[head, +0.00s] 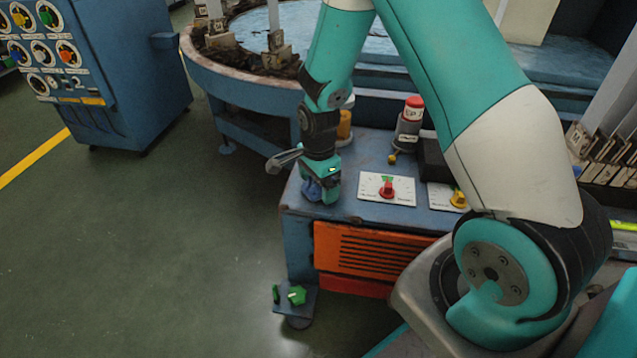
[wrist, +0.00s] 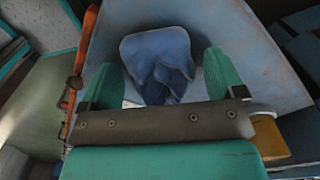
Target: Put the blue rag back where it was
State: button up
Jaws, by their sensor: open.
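The blue rag (wrist: 158,62) lies crumpled on the blue-grey bench top (wrist: 262,62) in the wrist view. It sits between and a little beyond the two teal fingers of my gripper (wrist: 163,80), which are apart. In the head view my gripper (head: 321,190) is low over the left end of the bench, and the rag (head: 313,188) shows partly behind the fingers. I cannot tell whether the fingers touch it.
White plates with a red knob (head: 387,188) and a yellow knob (head: 459,198) lie right of my gripper. A red-capped grey cylinder (head: 411,122) stands behind. Green pieces (head: 297,295) lie on a low foot plate. Open floor (head: 150,250) is at left.

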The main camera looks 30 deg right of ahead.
jog(key=s+a+r+n+y+p, duration=0.1)
jog(key=a+r+n+p, duration=0.15)
jog(key=r, duration=0.65)
jog(key=s+a+r+n+p, duration=0.2)
jog(key=a+r+n, duration=0.1)
jog(key=r, duration=0.6)
jog(key=s+a+r+n+y, duration=0.1)
jog(key=s+a+r+n, duration=0.4)
jog(key=s+n, duration=0.4)
jog(key=s+a+r+n+y, duration=0.2)
jog(key=s+a+r+n, duration=0.4)
jog(key=s+n, duration=0.4)
jog(key=shift+a+r+n, duration=0.2)
jog(key=shift+r+n, duration=0.15)
jog(key=shift+r, duration=0.45)
jog(key=shift+r, duration=0.1)
notch_tip(320, 180, up, 30)
jog(key=p, duration=3)
jog(key=shift+w, duration=0.1)
